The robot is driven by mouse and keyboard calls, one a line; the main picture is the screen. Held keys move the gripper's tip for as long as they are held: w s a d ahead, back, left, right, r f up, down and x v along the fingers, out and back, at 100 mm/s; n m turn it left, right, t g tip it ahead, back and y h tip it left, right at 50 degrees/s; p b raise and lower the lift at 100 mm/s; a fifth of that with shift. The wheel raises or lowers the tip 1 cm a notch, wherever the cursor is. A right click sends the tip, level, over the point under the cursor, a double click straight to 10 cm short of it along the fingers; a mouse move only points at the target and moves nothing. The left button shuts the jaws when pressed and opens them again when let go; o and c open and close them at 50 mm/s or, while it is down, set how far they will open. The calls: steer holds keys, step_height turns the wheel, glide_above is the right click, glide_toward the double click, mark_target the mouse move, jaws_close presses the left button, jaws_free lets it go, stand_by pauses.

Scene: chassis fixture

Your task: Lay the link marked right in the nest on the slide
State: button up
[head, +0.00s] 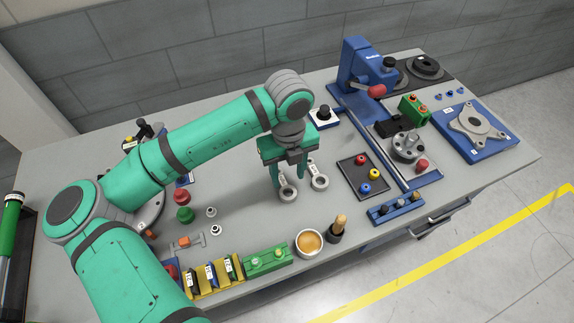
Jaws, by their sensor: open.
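Two pale metal links with ringed ends lie side by side on the grey bench: a left-hand link (287,192) and a right-hand link (318,180). Both have small white labels, too small to read, so I cannot tell which is marked right. My gripper (287,174) is open and points down over the left-hand link, with its fingers near that link's shank; they hide part of it. I cannot tell whether they touch it. The nest is not clearly distinguishable.
A dark tray (350,183) with coloured knobs lies between the links and the slide. A cup (309,243), a brush-like tool (338,228) and a green block (267,261) stand along the front edge. A blue press (367,68) stands at the back.

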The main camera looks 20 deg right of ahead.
steer(key=f, duration=0.2)
steer(key=s+f, duration=0.1)
steer(key=f, duration=0.1)
steer(key=shift+a+f, duration=0.1)
steer(key=shift+a, duration=0.1)
steer(key=shift+w+d+f, duration=0.15)
steer(key=shift+f, duration=1)
steer(key=c, duration=0.7)
steer(key=shift+r, duration=0.15)
steer(key=shift+r, duration=0.9)
steer(key=shift+r, duration=1.45)
